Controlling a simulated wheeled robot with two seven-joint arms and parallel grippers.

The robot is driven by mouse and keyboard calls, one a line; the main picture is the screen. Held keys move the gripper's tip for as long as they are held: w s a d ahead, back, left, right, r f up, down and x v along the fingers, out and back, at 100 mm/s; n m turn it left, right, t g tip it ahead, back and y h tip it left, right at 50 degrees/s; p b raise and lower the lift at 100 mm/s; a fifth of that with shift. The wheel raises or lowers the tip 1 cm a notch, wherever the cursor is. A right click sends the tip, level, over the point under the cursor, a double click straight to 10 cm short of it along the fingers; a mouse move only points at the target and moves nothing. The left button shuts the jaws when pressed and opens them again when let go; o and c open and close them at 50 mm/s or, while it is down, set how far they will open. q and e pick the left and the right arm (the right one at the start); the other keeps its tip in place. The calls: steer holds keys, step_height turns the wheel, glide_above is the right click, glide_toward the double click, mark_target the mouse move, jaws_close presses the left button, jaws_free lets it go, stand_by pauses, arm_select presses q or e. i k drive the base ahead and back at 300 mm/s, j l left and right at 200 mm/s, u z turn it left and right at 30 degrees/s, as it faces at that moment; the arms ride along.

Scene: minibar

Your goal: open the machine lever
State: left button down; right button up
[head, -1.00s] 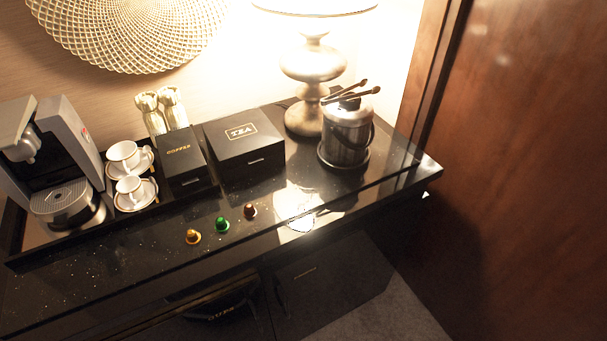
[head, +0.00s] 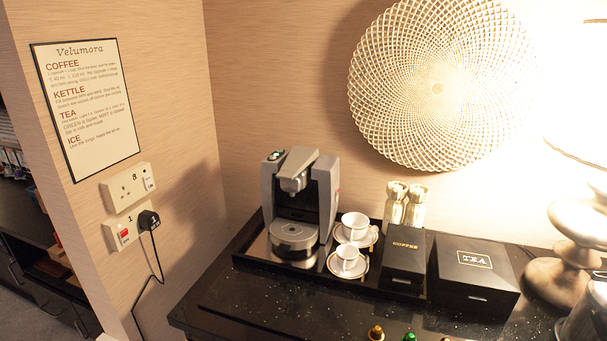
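The coffee machine (head: 297,203) stands on a black tray at the left end of the dark counter. It is grey and silver, with a dark front recess and a round drip tray (head: 292,233) at its base. Its lever (head: 300,163) appears as the silver top piece above the spout; I cannot tell clearly whether it is raised or down. Neither gripper is in view.
Two white cups on saucers (head: 355,228) stand close to the machine's right side. The coffee box (head: 405,262) and tea box (head: 474,275) are further right. Capsules (head: 376,333) lie at the front. A wall socket with a plug (head: 149,220) is at left.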

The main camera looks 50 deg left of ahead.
mark_target(298, 157)
steer(key=u, duration=1.5)
steer(key=i+j, duration=0.1)
steer(key=j, duration=0.35)
steer(key=i+j, duration=0.1)
steer(key=j, duration=0.75)
steer(key=i+z, duration=0.05)
steer(key=i, duration=0.05)
